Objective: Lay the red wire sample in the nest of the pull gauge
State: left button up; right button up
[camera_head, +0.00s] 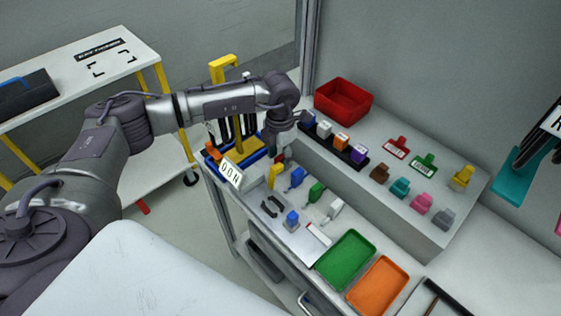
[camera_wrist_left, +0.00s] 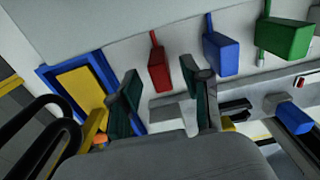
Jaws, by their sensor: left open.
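The red wire sample is a red block with a thin red lead; it shows in the left wrist view (camera_wrist_left: 160,68), lying on the pale surface just beyond my fingertips. In the head view it is a small red patch (camera_head: 280,158), mostly hidden by my left gripper (camera_head: 282,147). In the wrist view the left gripper (camera_wrist_left: 165,95) is open, its two dark fingers apart with the red block beyond the gap, nothing held. Blue (camera_head: 296,178) and green (camera_head: 316,191) samples lie in line to its right. A bench fixture with a blue block (camera_head: 292,218) may be the pull gauge; its nest is not clear. My right gripper is not in view.
A raised grey shelf with connectors and a red bin (camera_head: 343,100) stands behind. A blue-edged yellow tray (camera_wrist_left: 82,90) lies left of the red sample. A yellow piece (camera_head: 273,176) stands near my gripper. Green (camera_head: 345,260) and orange (camera_head: 378,286) trays are at the front.

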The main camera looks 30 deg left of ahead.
pick_arm(q)
jog(key=shift+f, duration=1.4)
jog(key=shift+d, duration=0.1)
grip_shut()
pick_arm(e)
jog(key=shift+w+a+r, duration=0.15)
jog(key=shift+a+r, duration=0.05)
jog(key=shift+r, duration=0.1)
pick_arm(q)
jog(key=shift+w+r, duration=0.1)
jog(key=shift+r, duration=0.05)
